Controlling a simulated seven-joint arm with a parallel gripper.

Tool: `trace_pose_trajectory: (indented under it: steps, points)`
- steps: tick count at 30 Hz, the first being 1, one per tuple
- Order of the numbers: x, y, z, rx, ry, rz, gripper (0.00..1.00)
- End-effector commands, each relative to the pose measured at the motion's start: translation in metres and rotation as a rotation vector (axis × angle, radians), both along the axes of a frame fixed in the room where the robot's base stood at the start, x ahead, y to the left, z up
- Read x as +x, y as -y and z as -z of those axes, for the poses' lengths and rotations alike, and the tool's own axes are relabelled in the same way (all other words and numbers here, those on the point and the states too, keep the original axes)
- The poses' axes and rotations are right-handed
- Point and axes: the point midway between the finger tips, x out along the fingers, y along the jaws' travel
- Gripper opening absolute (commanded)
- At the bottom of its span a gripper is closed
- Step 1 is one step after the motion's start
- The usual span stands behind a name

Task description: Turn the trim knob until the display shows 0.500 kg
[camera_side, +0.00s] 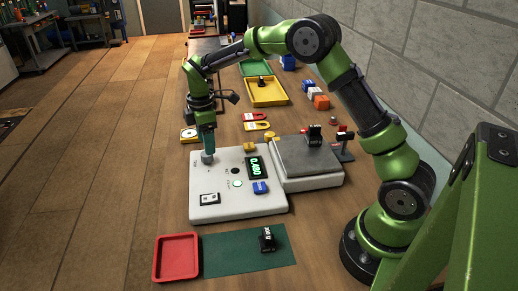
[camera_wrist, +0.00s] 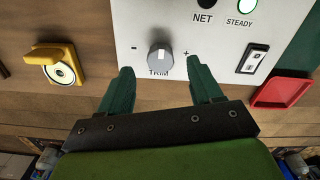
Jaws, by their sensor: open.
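The trim knob (camera_wrist: 160,58) is a grey round knob with a white pointer mark, set on the pale control panel (camera_side: 225,205) between a minus and a plus sign. In the side view the knob (camera_side: 207,158) is at the panel's far left corner, right under my gripper (camera_side: 207,148). My gripper (camera_wrist: 160,66) is open, its two green fingers on either side of the knob with gaps; no contact shows. The green-lit display (camera_side: 254,167) appears to read 0.480. A dark weight (camera_side: 314,134) stands on the grey weighing plate (camera_side: 292,160).
A green mat (camera_side: 220,257) with a black weight (camera_side: 267,240) and a red tray (camera_side: 176,260) lie in front of the panel. Blue (camera_side: 260,187) and yellow (camera_side: 250,147) pieces sit at the panel's edge. A yellow-cased dial (camera_wrist: 58,66) lies beside it. Yellow and green trays are behind.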

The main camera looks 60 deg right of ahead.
Motion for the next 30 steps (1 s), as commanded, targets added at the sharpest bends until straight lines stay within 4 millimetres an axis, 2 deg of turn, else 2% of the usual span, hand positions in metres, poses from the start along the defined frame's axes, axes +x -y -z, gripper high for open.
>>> trace_pose_trajectory:
  steps: [3, 7, 12, 19, 30]
  points:
    - [-0.001, 0.000, 0.021, 0.000, -0.004, 0.000, 0.65]
    - [0.000, 0.000, 0.035, 0.000, -0.001, 0.000, 0.65]
    - [0.000, 0.000, 0.043, -0.001, 0.000, 0.000, 0.65]
    - [0.000, 0.000, 0.043, 0.000, 0.001, 0.000, 0.65]
    - [0.000, 0.000, 0.042, 0.000, 0.001, 0.000, 0.10]
